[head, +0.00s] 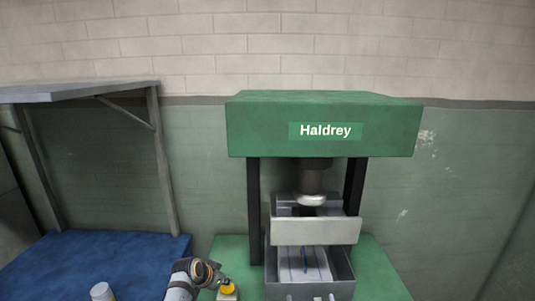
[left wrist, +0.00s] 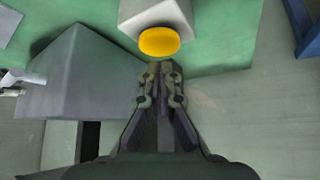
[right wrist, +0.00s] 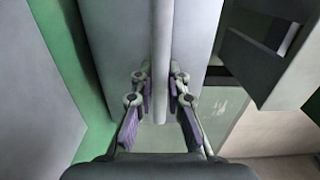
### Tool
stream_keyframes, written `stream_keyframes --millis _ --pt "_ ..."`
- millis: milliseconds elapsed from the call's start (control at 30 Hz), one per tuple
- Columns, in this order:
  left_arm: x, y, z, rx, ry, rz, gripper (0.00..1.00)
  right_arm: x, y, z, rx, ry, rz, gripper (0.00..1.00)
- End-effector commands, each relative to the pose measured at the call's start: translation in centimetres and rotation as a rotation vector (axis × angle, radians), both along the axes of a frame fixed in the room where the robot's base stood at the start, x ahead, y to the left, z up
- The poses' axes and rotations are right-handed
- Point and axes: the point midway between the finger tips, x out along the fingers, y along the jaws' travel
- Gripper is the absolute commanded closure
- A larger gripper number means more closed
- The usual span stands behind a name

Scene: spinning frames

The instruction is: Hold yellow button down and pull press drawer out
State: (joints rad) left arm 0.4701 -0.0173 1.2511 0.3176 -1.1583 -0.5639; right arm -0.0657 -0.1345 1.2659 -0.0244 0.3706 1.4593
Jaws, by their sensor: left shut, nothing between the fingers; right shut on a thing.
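The yellow button (head: 228,288) sits on a small pale box on the green press base. It also shows in the left wrist view (left wrist: 158,41), just ahead of my left fingertips. My left gripper (left wrist: 160,72) is shut and empty; it also shows beside the button in the head view (head: 220,281). I cannot tell whether it presses the button. The grey press drawer (head: 344,268) stands out in front of the green Haldrey press (head: 240,127). My right gripper (right wrist: 159,76) is shut on the pale drawer handle (right wrist: 160,30); the drawer's front is mostly hidden in the head view.
A silver panel (head: 315,232) hangs above the drawer, under the press ram (head: 311,185). A pale sheet with blue lines (head: 304,264) lies in the drawer. A blue table (head: 90,255) with a metal frame stands at left. The green base right of the drawer is clear.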

Motion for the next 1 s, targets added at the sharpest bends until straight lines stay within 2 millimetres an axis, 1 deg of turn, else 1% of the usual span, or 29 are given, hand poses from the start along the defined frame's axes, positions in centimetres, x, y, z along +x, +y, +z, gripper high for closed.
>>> stream_keyframes --millis 1000 --pt "0.0 0.0 -2.1 -0.001 0.002 0.0 1.0 0.0 0.0 -0.1 0.0 0.002 0.0 1.0"
